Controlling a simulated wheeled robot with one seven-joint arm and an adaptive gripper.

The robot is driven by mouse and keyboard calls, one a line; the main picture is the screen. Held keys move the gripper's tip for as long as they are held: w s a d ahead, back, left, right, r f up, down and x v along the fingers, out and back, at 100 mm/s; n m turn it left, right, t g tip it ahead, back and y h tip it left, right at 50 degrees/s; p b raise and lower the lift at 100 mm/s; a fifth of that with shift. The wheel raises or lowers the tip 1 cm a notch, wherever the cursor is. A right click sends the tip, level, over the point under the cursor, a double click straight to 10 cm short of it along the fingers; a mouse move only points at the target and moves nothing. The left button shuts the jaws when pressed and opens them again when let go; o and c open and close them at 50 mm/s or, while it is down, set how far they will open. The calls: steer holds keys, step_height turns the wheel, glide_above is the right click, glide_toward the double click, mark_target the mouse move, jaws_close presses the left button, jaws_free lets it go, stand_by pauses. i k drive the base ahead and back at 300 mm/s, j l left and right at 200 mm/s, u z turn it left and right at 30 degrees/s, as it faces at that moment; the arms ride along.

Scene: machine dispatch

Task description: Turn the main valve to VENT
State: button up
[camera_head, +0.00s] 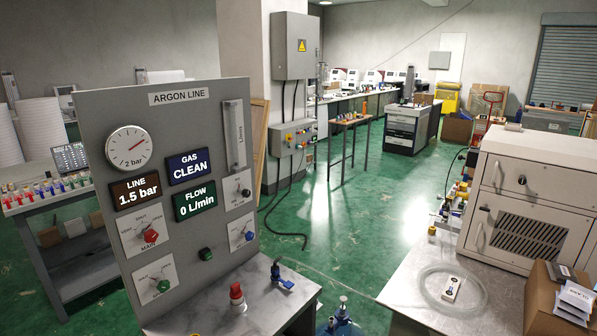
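The grey ARGON LINE panel (220,110) stands at the left. On its lower left is a white plate with a red knob (150,236), labelled what looks like MAIN. A round gauge (128,149) marked 2 bar sits above. Displays read LINE 1.5 bar (136,191), GAS CLEAN (189,167) and FLOW 0 L/min (195,200). My gripper is not in view.
Near the red knob are a green knob (163,286), a blue knob (248,235), a black knob (244,192) and a dark green button (205,254). A red-capped fitting (237,295) and a blue-handled valve (281,278) stand on the bench below. Green floor (335,240) is open to the right.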

mark_target(150, 236)
steer(key=u, duration=1.4)
